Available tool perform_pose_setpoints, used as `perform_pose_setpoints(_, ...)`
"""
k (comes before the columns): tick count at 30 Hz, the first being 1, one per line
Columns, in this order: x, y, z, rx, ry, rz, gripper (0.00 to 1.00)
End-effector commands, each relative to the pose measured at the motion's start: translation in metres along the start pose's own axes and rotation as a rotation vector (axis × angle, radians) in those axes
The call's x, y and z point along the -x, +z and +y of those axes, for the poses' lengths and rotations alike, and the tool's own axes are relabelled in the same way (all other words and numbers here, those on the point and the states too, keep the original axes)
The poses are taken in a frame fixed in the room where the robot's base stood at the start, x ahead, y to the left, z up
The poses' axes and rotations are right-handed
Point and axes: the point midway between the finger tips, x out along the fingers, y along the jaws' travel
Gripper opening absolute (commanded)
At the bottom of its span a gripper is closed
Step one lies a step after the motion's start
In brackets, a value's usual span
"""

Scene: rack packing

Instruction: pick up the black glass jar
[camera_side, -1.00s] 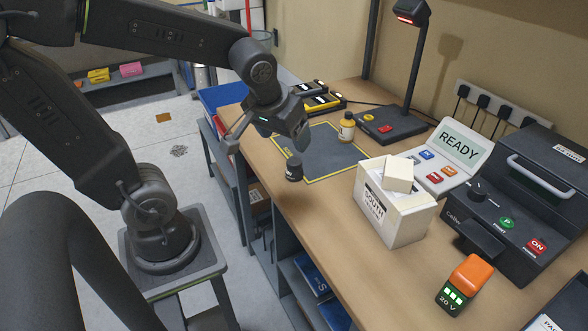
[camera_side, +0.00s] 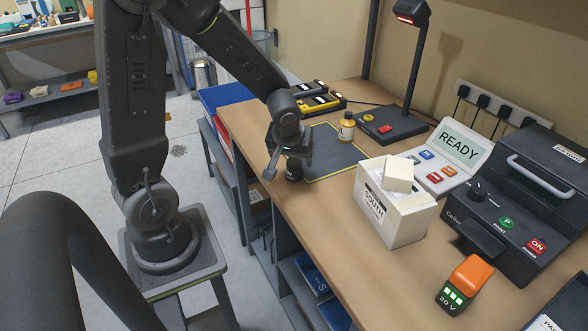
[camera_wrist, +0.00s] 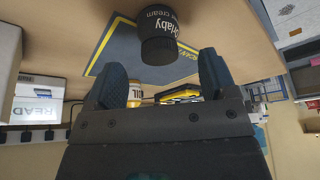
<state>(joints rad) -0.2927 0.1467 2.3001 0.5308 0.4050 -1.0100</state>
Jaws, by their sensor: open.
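The black glass jar (camera_side: 294,169) stands upright on the wooden bench near its left edge, beside the yellow-edged dark mat (camera_side: 338,150). In the side view my gripper (camera_side: 283,163) is at the jar and partly covers it. In the wrist view the jar (camera_wrist: 159,38), with white lettering on its side, appears beyond and between the two spread fingers of my gripper (camera_wrist: 171,76). The gripper is open and holds nothing. Whether a finger touches the jar cannot be told.
A yellow bottle (camera_side: 346,127) stands on the mat's far side. A white box (camera_side: 400,213) stands to the right on the bench, with an orange-topped battery (camera_side: 463,283) nearer the front. A black lamp base (camera_side: 391,125) is behind. Bare bench top lies between mat and box.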

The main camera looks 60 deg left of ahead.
Motion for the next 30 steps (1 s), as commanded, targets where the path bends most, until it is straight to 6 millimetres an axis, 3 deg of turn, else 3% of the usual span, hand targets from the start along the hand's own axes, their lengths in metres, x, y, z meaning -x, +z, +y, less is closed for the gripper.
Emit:
perform_pose_setpoints(12, -0.047, 0.001, 0.000, -0.001, 0.000, -0.004, 0.78)
perform_pose_setpoints(21, -0.052, 0.000, 0.000, -0.001, 0.002, -0.002, 0.78)
perform_pose_setpoints(30, -0.052, 0.000, 0.000, -0.001, 0.001, -0.002, 0.51)
